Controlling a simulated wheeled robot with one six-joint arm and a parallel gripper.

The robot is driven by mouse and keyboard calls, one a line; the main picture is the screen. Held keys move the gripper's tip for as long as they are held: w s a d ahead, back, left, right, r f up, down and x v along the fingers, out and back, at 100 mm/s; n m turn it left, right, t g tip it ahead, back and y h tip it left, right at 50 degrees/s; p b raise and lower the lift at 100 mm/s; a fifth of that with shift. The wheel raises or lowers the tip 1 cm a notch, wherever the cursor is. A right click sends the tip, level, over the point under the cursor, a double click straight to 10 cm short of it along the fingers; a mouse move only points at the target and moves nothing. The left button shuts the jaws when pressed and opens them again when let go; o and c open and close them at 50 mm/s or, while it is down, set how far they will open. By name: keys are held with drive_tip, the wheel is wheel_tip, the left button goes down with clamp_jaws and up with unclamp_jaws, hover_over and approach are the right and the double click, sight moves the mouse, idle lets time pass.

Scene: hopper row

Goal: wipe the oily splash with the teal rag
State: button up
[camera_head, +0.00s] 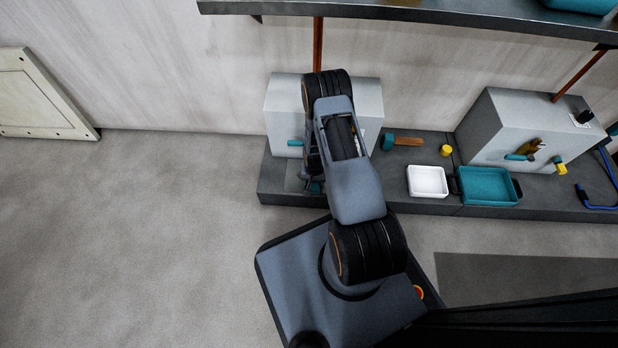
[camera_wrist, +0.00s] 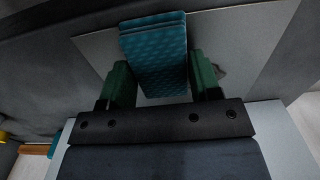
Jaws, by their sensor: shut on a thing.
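The teal rag (camera_wrist: 155,50) is a folded, patterned pad held between the two green fingers of my gripper (camera_wrist: 162,75). My gripper is shut on it. The rag is over a pale grey plate (camera_wrist: 255,40); I cannot tell whether it touches. A small dark mark (camera_wrist: 221,71) shows on the plate just right of the right finger and may be part of the oily splash; the rag and fingers hide the plate between them. In the head view a bit of the rag (camera_head: 316,188) shows below my arm, at the left end of the dark bench.
A grey hopper box (camera_head: 283,98) stands behind my arm and another (camera_head: 500,120) at the right. A teal-headed mallet (camera_head: 400,141), a yellow piece (camera_head: 446,150), a white tray (camera_head: 428,182) and a teal tray (camera_head: 487,203) sit on the bench (camera_head: 430,209). A shelf (camera_head: 400,10) hangs above.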

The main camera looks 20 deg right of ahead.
sight(300, 184)
drive_tip(key=shift+s+d+f, duration=0.1)
drive_tip(key=shift+s+d, duration=0.5)
drive_tip(key=shift+d, duration=0.2)
drive_tip(key=shift+a, duration=0.1)
idle(0.5)
drive_tip(key=shift+w+a+b, duration=0.25)
drive_tip(key=shift+w+a, duration=0.4)
drive_tip(key=shift+a, duration=0.3)
drive_tip(key=shift+w+a+b, duration=0.2)
drive_tip(key=shift+w+a, duration=0.4)
drive_tip(key=shift+a, duration=0.3)
drive_tip(key=shift+r, duration=0.2)
drive_tip(key=shift+a, duration=0.1)
drive_tip(key=shift+w+a+f+b, duration=0.1)
drive_tip(key=shift+w+a+b, duration=0.25)
drive_tip(key=shift+a, duration=0.35)
drive_tip(key=shift+w+a+f+b, duration=0.1)
drive_tip(key=shift+w+a+b, duration=0.1)
drive_tip(key=shift+w+a, duration=0.35)
drive_tip(key=shift+s+a, duration=0.15)
drive_tip(key=shift+s, duration=0.05)
drive_tip(key=shift+r, duration=0.1)
